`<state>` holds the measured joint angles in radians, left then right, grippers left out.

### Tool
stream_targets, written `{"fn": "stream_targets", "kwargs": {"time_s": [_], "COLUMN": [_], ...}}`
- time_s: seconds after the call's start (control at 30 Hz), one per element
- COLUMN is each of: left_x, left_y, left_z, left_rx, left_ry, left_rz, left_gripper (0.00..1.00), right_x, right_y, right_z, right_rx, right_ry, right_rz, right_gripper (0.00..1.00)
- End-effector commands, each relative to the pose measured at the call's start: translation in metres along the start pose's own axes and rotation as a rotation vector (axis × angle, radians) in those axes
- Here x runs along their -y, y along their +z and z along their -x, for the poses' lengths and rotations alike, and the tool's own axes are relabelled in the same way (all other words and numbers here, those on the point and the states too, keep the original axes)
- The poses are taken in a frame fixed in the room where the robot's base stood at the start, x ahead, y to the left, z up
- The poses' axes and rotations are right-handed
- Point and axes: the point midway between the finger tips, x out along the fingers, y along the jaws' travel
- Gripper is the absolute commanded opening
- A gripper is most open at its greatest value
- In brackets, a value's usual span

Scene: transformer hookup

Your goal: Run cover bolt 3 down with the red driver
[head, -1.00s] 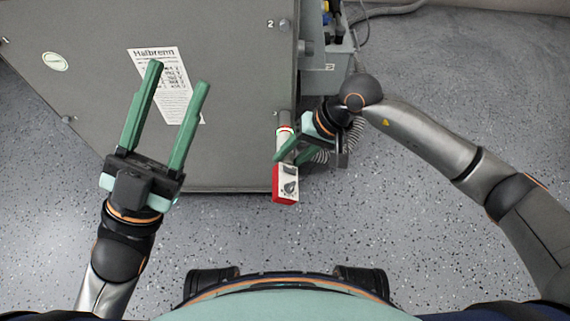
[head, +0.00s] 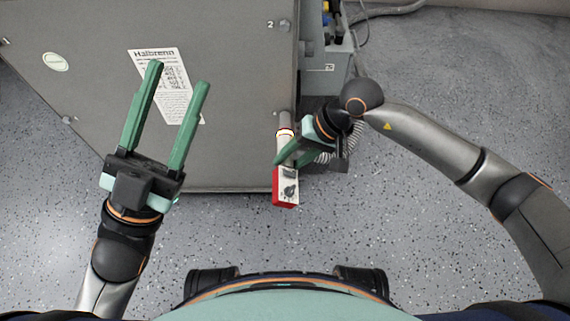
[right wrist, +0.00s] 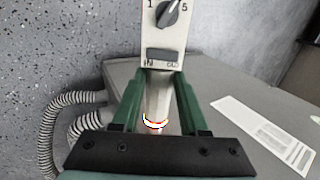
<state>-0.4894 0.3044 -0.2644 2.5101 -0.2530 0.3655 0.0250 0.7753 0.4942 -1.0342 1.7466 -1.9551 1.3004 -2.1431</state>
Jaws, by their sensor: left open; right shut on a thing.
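The red driver (head: 286,187) has a red and white body with a dial and a pale barrel with a lit ring, now orange-white. My right gripper (head: 283,158) is shut around its barrel, which also shows between the fingers in the right wrist view (right wrist: 158,95). The driver's nose points at the right edge of the grey cover (head: 225,95), below bolt 2 (head: 284,26). Bolt 3 is hidden behind the nose, and I cannot tell whether they touch. My left gripper (head: 176,88) is open and empty in front of the cover.
Another bolt (head: 67,119) sits at the cover's lower left. A white label (head: 165,80) is on the cover. A grey box (head: 335,70) and ribbed hoses (right wrist: 60,125) are close beside my right gripper. The speckled floor in front is clear.

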Motion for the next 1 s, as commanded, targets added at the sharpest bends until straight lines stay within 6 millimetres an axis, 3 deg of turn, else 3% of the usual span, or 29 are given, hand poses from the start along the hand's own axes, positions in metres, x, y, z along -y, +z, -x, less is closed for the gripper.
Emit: {"fn": "stream_targets", "kwargs": {"time_s": [0.7, 1.0], "left_x": [0.001, 0.001], "left_y": [-0.003, -0.003], "left_z": [-0.003, -0.003], "left_rx": [0.0, 0.0], "left_ry": [0.0, 0.0], "left_rz": [0.0, 0.0], "left_gripper": [0.5, 0.5], "right_x": [0.002, 0.001], "right_y": [0.034, 0.036], "right_z": [0.001, 0.0], "right_rx": [0.002, 0.002], "right_ry": [-0.004, -0.004], "right_rz": [0.001, 0.001], "right_gripper": [0.0, 0.0]}}
